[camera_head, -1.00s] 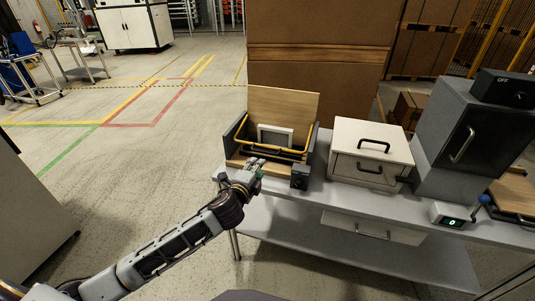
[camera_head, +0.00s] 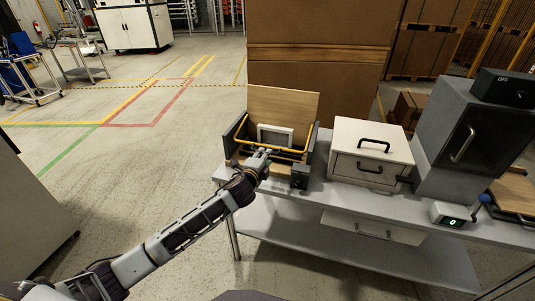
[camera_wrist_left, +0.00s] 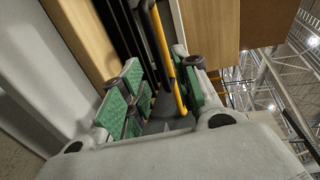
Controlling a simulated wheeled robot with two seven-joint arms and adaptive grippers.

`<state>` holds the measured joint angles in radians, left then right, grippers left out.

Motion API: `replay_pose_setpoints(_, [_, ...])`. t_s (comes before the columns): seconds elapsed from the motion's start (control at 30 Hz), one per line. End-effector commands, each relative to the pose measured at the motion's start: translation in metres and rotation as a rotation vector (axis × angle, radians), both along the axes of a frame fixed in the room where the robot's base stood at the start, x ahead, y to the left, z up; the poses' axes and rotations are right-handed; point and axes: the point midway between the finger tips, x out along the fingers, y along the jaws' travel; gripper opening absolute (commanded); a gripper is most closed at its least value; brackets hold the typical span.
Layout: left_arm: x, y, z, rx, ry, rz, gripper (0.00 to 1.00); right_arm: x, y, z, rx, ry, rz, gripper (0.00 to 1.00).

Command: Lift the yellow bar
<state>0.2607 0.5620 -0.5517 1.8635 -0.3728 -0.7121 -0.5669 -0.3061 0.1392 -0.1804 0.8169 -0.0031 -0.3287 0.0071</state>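The yellow bar (camera_head: 309,138) is a bent bar on the open wooden-lidded box on the bench, running along its front and up its right side. My left gripper (camera_head: 263,154) is at the front of the box, by the front stretch of the bar. In the left wrist view the yellow bar (camera_wrist_left: 164,45) runs down between the green-padded fingers of the left gripper (camera_wrist_left: 160,93). The fingers are apart, with the bar nearer the right-hand finger and a gap to the left-hand one. Whether a pad touches it is unclear. My right gripper is not in view.
A small dark box (camera_head: 299,176) stands just right of the left gripper. A white drawer cabinet (camera_head: 343,155), a grey cabinet (camera_head: 440,125) and a small display unit (camera_head: 449,213) stand further right on the bench (camera_head: 325,196). A large cardboard stack (camera_head: 320,60) rises behind.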

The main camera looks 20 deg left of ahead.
Motion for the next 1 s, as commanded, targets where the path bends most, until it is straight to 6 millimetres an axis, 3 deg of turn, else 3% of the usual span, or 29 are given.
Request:
replay_pose_setpoints(0.5, [0.041,-0.001,-0.009,-0.001,0.000,0.001,0.31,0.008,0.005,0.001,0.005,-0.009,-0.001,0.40])
replay_pose_setpoints(1.0, [0.047,-0.002,-0.010,-0.001,0.001,0.000,0.31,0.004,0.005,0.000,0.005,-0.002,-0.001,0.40])
